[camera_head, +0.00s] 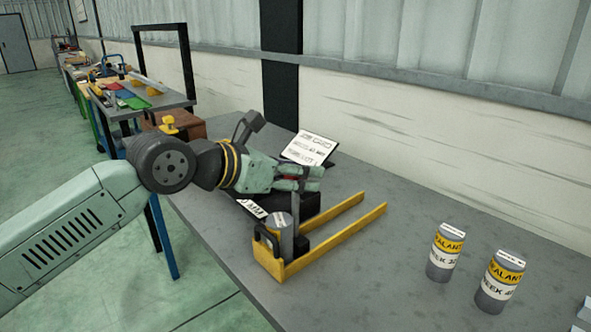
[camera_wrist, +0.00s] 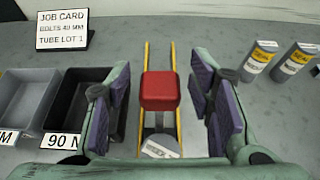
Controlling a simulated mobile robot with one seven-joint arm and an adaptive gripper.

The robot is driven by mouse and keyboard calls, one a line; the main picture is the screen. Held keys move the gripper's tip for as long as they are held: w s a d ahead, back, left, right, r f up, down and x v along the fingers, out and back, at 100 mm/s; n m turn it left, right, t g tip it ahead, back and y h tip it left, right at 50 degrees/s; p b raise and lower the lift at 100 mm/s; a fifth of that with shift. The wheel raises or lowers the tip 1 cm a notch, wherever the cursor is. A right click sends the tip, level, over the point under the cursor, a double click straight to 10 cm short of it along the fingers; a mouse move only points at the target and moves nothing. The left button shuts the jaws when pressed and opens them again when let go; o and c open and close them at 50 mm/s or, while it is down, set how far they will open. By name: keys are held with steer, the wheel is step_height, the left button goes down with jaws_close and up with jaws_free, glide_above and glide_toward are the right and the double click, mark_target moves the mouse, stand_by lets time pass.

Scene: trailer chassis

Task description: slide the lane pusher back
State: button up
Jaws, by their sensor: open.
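The lane is a yellow two-rail frame (camera_head: 340,240) on the grey table; its rails (camera_wrist: 147,58) run away from me in the wrist view. The pusher shows as a red block (camera_wrist: 160,90) above the lane, apparently on a dark upright post. A grey can with a white label (camera_head: 279,222) stands in the lane's near end; its top (camera_wrist: 160,148) shows below the red block in the wrist view. My gripper (camera_head: 312,179) is open, with its purple-padded fingers (camera_wrist: 160,72) on either side of the red block and visible gaps at both sides. In the head view the fingers mostly hide the block.
Two sealant cans (camera_head: 445,252) (camera_head: 499,281) stand right of the lane. Black (camera_wrist: 78,98) and grey (camera_wrist: 32,95) bins are left of it. A job card (camera_head: 310,149) stands behind. The table between lane and cans is clear.

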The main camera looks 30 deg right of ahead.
steer(key=shift+c, duration=0.5)
jaws_close()
